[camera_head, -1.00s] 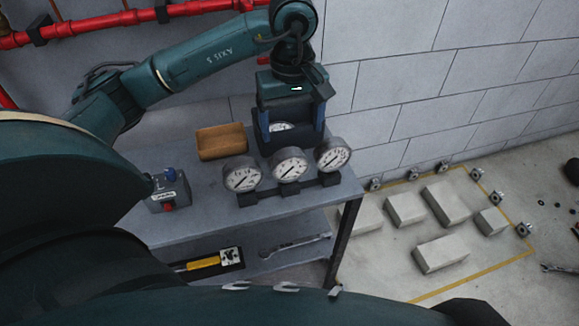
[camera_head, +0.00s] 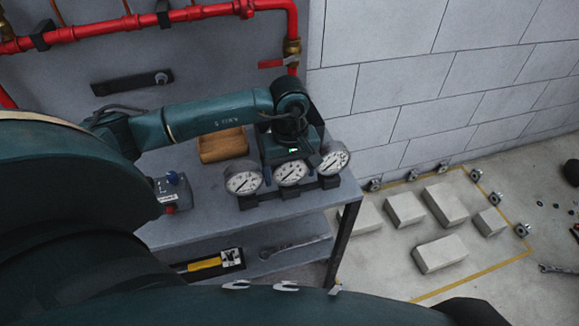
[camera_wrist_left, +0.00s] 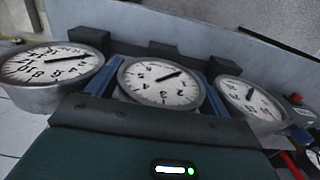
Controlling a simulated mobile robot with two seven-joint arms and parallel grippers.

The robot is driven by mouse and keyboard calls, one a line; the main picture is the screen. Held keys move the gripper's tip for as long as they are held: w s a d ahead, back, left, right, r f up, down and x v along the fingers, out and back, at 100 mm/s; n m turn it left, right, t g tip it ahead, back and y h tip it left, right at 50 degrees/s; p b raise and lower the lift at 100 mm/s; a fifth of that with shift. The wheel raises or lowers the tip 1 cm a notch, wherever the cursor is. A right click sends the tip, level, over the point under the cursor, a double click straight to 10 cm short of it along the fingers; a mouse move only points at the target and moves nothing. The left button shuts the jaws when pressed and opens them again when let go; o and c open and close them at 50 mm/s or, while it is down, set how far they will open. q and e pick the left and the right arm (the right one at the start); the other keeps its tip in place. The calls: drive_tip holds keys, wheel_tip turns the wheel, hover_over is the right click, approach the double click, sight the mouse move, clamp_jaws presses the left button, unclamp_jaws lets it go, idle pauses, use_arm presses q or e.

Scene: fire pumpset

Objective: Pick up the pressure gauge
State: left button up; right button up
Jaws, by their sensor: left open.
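Three round pressure gauges with white dials stand in a row on a dark rack on the grey table: a left gauge (camera_head: 243,177), a middle gauge (camera_head: 291,172) and a right gauge (camera_head: 334,157). My left gripper (camera_head: 291,165) is at the middle gauge, coming from behind and above the row. In the left wrist view the open blue-lined fingers (camera_wrist_left: 163,95) stand on either side of the middle gauge (camera_wrist_left: 160,82), with the other two gauges outside them. Whether the fingers touch it I cannot tell. My right gripper is not in view.
A wooden tray (camera_head: 222,146) stands behind the gauges, and a grey box with a blue knob and red button (camera_head: 172,190) is at the left. The lower shelf holds a yellow-handled tool (camera_head: 205,263) and a wrench (camera_head: 295,246). Pale blocks (camera_head: 441,253) lie on the floor.

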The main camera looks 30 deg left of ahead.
use_arm(q)
drive_tip(key=c, duration=0.9)
drive_tip(key=shift+r, duration=0.1)
